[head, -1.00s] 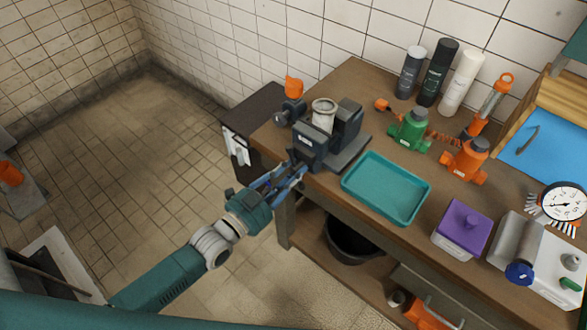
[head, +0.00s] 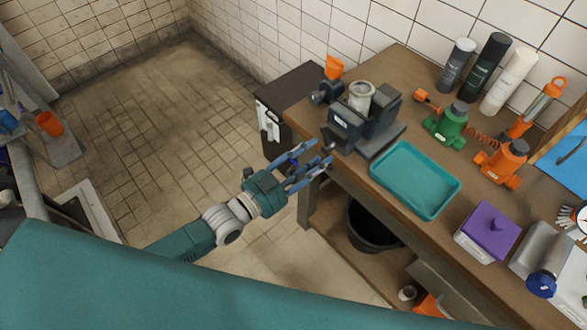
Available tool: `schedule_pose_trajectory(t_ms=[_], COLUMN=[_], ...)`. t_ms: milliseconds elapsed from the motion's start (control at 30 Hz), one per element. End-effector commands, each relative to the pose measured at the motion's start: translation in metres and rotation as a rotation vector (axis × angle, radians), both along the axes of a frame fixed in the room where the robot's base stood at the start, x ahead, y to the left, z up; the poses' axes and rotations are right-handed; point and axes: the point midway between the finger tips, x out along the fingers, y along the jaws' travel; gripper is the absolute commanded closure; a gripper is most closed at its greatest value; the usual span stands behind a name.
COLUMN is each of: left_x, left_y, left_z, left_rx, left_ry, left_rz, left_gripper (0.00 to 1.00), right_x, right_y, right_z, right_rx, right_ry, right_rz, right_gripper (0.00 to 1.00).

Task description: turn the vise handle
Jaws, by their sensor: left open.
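The dark grey vise (head: 345,128) is mounted at the left front corner of the wooden workbench. A pale cylindrical part (head: 361,97) sits between its jaws. A small metal end of the vise's screw or handle (head: 330,146) shows at its front lower left; the rest of the handle is hard to make out. My left gripper (head: 323,152) is open, with its blue fingers pointing at the vise's front, just off the bench edge. Its fingertips are close to that metal end; I cannot tell whether they touch it. My right gripper is out of view.
A teal tray (head: 456,187) lies right of the vise. A black bucket (head: 372,234) is under the bench. The floor left of it is clear.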

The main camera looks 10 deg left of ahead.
Motion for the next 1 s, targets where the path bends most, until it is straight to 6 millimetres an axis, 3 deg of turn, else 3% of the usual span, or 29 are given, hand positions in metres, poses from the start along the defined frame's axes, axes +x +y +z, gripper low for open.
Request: schedule_pose_trajectory(t_ms=[200, 433, 833, 900, 1000], left_x=[-0.042, -0.07, -0.077, -0.076, -0.072], left_y=[0.03, 0.052, 0.057, 0.057, 0.055], left_z=[0.0, 0.001, 0.003, 0.002, -0.002], left_rx=[0.001, -0.001, -0.002, -0.004, -0.037], left_ry=[0.002, -0.002, -0.004, -0.003, 0.017], left_rz=[-0.001, 0.002, 0.002, 0.001, -0.008], left_gripper=[0.58, 0.58, 0.58, 0.65, 0.65], right_x=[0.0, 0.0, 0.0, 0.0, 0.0], right_y=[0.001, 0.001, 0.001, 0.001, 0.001], right_z=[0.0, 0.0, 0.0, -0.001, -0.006], right_rx=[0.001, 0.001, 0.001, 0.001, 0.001], right_ry=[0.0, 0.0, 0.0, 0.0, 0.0], right_rz=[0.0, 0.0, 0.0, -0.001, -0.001], right_gripper=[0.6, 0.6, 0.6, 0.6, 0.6])
